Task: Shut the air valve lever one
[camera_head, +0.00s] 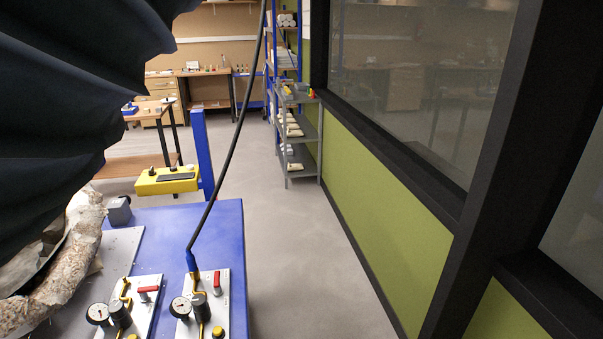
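Two pale valve panels lie on the blue bench (228,222) at the lower left. The left panel (137,323) has a red-handled lever (149,289), a round gauge (97,313), a dark cylinder and yellow piping. The right panel (221,315) has a similar red-handled lever (217,282), a gauge (180,307) and a yellow knob (217,332). I cannot read which panel is number one. The panels' lower ends are cut off by the frame. My gripper is not in view.
A black hose (232,145) rises from the right panel. A large dark pleated shape (70,90) covers the upper left, above a rough fossil-like piece (60,270). A yellow box (167,181) and grey shelves (300,140) stand beyond. Clear floor lies between bench and green wall (385,190).

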